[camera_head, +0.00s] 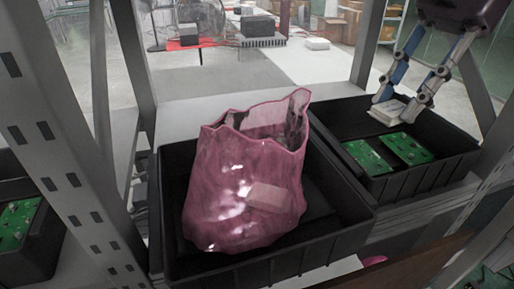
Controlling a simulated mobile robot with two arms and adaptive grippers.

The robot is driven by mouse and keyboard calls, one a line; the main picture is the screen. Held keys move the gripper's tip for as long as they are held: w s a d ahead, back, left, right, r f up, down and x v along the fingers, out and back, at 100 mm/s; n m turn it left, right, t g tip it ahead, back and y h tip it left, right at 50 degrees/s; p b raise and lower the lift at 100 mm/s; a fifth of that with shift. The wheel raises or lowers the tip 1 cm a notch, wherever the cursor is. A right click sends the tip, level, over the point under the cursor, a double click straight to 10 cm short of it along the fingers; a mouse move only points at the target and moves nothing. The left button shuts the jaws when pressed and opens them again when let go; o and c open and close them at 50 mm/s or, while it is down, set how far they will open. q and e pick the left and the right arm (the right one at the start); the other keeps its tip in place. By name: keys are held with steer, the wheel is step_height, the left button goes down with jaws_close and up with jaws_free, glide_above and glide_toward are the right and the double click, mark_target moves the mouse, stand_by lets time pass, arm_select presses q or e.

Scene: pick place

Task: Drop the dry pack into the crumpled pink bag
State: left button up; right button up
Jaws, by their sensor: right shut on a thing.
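The crumpled pink bag (235,190) stands upright with its jagged mouth open upward, inside a black bin (340,222) in the middle. A pale pink rectangular patch (268,197) shows on its front; I cannot tell whether it is a label or something inside. My right gripper (397,106) reaches down from the upper right, over the right-hand black bin. Its fingers are shut on a small, flat, cream-white pack (387,114), which looks like the dry pack. The pack is at the bin's back, and I cannot tell whether it touches the bin. My left gripper is not in view.
The right-hand black bin (440,178) holds green circuit boards (405,149). Another bin with a green board (17,222) is at the far left. Grey rack posts (75,150) stand left, and at the back and right.

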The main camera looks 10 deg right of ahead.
steer(key=s+a+r, duration=0.1)
steer(key=a, duration=0.4)
steer(key=s+a+b, duration=0.1)
steer(key=a, duration=0.5)
steer(key=s+a+r+b, duration=0.1)
steer(key=a, duration=0.4)
steer(key=shift+s+a+r, duration=0.1)
steer(key=shift+a+r, duration=0.05)
steer(key=shift+r, duration=0.15)
steer(key=w+a+p, duration=0.1)
steer(key=w+a+f+p, duration=0.1)
steer(key=w, duration=0.1)
steer(key=shift+a+f, duration=0.1)
steer(key=shift+a, duration=0.25)
steer(key=shift+f, duration=0.2)
steer(key=shift+s+d, duration=0.15)
steer(key=shift+d, duration=0.05)
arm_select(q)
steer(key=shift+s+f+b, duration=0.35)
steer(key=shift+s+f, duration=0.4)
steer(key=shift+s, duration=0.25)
arm_select(e)
steer(key=shift+a+f, duration=0.15)
steer(key=shift+f, duration=0.5)
